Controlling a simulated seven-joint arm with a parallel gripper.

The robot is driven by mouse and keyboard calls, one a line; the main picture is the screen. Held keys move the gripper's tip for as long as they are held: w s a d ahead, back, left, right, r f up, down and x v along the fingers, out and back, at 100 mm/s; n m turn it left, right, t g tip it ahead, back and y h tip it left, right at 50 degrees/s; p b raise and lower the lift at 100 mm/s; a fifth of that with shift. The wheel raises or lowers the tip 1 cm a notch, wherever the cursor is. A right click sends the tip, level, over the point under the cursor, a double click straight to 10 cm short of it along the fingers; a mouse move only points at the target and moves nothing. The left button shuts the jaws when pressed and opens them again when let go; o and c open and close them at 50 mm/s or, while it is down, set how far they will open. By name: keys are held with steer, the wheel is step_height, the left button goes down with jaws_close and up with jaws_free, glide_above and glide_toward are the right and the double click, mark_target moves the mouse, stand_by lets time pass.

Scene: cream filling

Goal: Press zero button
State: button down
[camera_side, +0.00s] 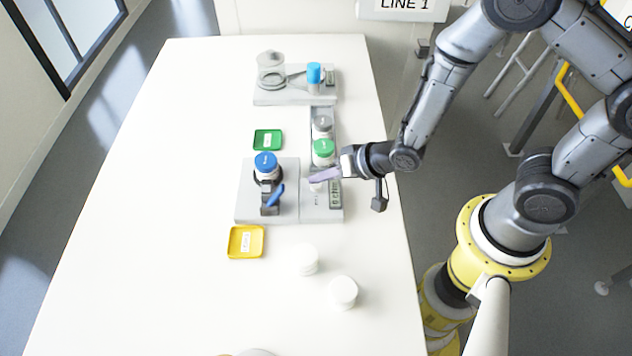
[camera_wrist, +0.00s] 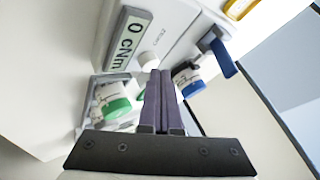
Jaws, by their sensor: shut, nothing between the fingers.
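The torque tester (camera_side: 308,205) is a flat grey device on the white table. Its display (camera_wrist: 129,40) reads 0 cNm in the wrist view and also shows in the side view (camera_side: 336,194). In the wrist view a small white round button (camera_wrist: 149,61) sits on the tester's top, just past my fingertips, with small unreadable print beside it. My gripper (camera_side: 316,176) has purple fingers, shut together and empty, over the tester's right part. It also shows in the wrist view (camera_wrist: 160,76). I cannot tell whether the fingertips touch the button.
A blue-capped jar (camera_side: 265,161) sits in a black holder with a blue lever (camera_side: 274,194). A green-capped jar (camera_side: 323,152) stands close behind my gripper. Green (camera_side: 267,132) and yellow (camera_side: 233,242) trays flank the tester. White lids (camera_side: 304,260) lie in front. The table's left is clear.

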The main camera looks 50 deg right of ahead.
mark_target(321, 185)
steer(key=shift+r, duration=0.5)
steer(key=shift+r, duration=2.55)
steer(key=shift+w+d+r, duration=0.1)
steer(key=shift+d, duration=0.1)
steer(key=w+d+r+m+t, duration=0.1)
steer(key=w+r, duration=0.1)
steer(key=r, duration=0.3)
steer(key=w+d+r+t, duration=0.2)
steer(key=r, duration=0.4)
steer(key=s+d+r+h, duration=0.1)
steer(key=s+d+r, duration=0.2)
steer(key=r, duration=0.3)
steer(key=s+d+r+h, duration=0.1)
steer(key=s+d+r, duration=0.2)
steer(key=r, duration=0.2)
steer(key=s+d+f+n+g, duration=0.1)
steer(key=s+n+g, duration=0.2)
steer(key=s, duration=0.5)
steer(key=s+d+f+n+g+h, duration=0.1)
steer(key=s+n+g, duration=0.1)
steer(key=s, duration=0.7)
steer(key=shift+s+d+f+n+g, duration=0.2)
steer(key=shift+f+n+g, duration=0.1)
steer(key=shift+n+g, duration=0.15)
